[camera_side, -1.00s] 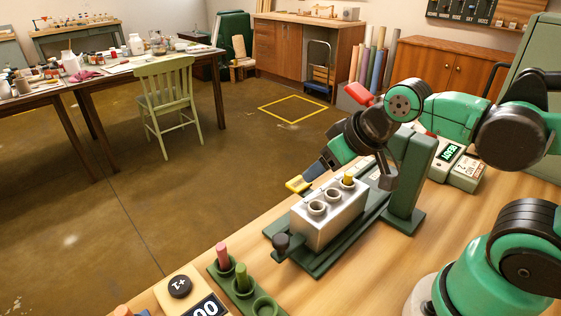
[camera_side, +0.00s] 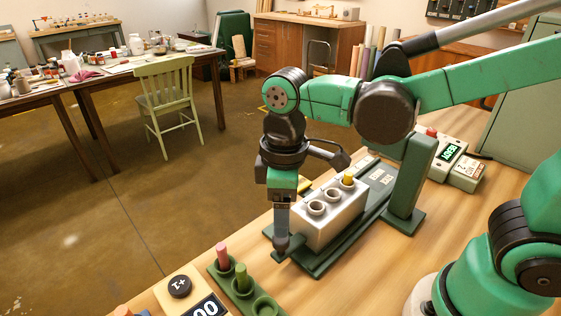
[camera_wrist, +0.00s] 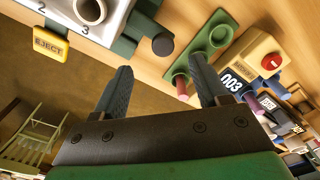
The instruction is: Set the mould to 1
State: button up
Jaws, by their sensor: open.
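The mould (camera_side: 330,222) is a grey metal block with three round wells, on a green slide base. A yellow stick (camera_side: 348,180) stands in its far well. In the wrist view the mould (camera_wrist: 118,8) shows at the top left with the numerals 2 and 3, beside a yellow EJECT tab (camera_wrist: 49,43). A dark round knob (camera_wrist: 163,44) sticks out from the mould's near end. My gripper (camera_side: 282,242) points down at that end, hiding most of the knob in the side view. In the wrist view my gripper (camera_wrist: 162,78) is open, its fingers either side of the knob's line; contact is unclear.
A green rack (camera_side: 241,290) with a pink stick (camera_side: 222,255) and a green stick (camera_side: 241,277) stands front left of the mould. A +1 button (camera_side: 179,287) and a number display (camera_side: 207,309) are beside it. A green post (camera_side: 414,185) rises right of the mould.

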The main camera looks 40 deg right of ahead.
aim_at(315, 217)
jog(key=shift+a+f, duration=0.2)
jog(key=shift+f, duration=2.65)
grip_shut()
